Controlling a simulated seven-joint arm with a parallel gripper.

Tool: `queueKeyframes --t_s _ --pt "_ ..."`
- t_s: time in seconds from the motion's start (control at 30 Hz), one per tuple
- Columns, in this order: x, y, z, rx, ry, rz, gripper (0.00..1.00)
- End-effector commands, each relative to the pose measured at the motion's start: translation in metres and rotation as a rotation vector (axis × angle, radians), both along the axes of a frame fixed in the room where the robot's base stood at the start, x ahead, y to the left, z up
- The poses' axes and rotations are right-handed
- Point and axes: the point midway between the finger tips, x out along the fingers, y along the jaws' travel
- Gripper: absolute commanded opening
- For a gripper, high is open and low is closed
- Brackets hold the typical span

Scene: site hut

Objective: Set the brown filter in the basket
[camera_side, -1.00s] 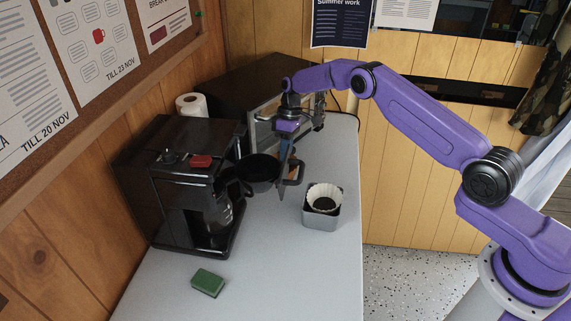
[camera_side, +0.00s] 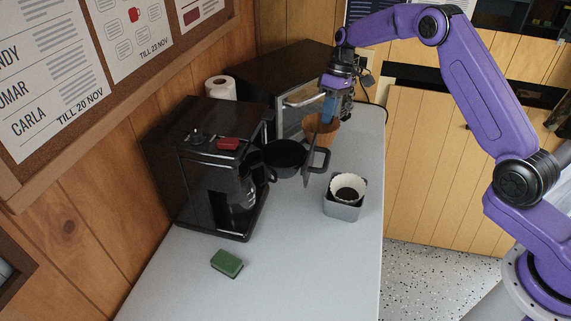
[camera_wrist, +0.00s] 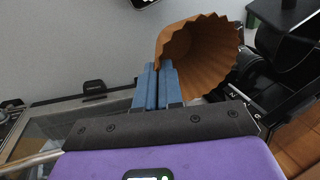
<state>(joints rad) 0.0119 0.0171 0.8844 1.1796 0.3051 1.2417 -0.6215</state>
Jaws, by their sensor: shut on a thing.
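My gripper (camera_side: 329,106) is shut on the rim of the brown filter (camera_side: 322,132), a fluted paper cone, and holds it up off the counter. In the wrist view the blue fingers (camera_wrist: 158,87) pinch the edge of the brown filter (camera_wrist: 200,50), its wide mouth facing right. The black basket (camera_side: 285,153), a round cup with a loop handle, juts out from the front of the black coffee maker (camera_side: 212,165). The filter is up and to the right of the basket in the side view, apart from its bowl. The basket's inside is mostly dark.
A white filter (camera_side: 348,184) sits in a grey square holder (camera_side: 343,210) to the right. A green sponge (camera_side: 227,263) lies on the counter (camera_side: 300,270) in front. A dark oven (camera_side: 290,75) and a paper roll (camera_side: 220,87) stand behind. The front counter is mostly clear.

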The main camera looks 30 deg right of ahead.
Motion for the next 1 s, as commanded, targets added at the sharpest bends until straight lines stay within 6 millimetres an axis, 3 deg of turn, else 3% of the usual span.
queueKeyframes --t_s 0.4,0.63,0.87,1.0 --pt "-0.072 -0.027 0.024 0.005 -0.001 -0.219 0.00" --pt "-0.115 -0.032 0.031 0.001 0.000 -0.313 0.00" --pt "-0.147 -0.018 0.046 0.004 -0.007 -0.310 0.00" --pt "-0.156 0.010 0.070 0.018 -0.019 -0.192 0.00"
